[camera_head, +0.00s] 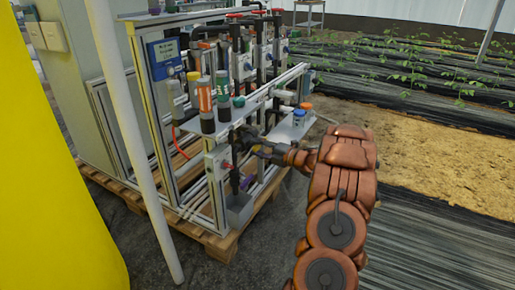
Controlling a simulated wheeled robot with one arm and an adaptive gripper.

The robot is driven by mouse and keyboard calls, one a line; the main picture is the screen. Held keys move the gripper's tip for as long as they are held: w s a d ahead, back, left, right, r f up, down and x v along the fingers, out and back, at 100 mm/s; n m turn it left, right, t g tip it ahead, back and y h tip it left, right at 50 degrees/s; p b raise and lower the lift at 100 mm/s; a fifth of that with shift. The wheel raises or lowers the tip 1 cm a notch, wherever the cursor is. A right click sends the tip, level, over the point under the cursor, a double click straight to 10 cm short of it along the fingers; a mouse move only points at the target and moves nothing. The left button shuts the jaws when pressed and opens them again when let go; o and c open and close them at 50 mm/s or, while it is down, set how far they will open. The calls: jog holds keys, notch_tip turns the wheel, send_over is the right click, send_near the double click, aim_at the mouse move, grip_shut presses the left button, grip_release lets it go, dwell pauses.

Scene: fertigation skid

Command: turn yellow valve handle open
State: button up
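My copper-coloured arm reaches in from the right to the front of the fertigation skid (222,205). My dark gripper (243,138) is at the skid's front pipework, just right of the lower bottles. It is small and dark here, so I cannot tell whether its fingers are open or shut, or whether they touch anything. The gripper and wrist hide part of the pipes there.
A white post (136,135) stands in front of the skid's left side. A large yellow surface (50,170) fills the left edge. The skid stands on a wooden pallet (222,243). Plant beds lie at right.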

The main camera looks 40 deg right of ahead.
jog(key=shift+s, duration=0.1)
jog(key=v, duration=1.1)
jog(key=shift+s+d, duration=0.15)
jog(key=shift+s, duration=0.25)
dwell(0.3)
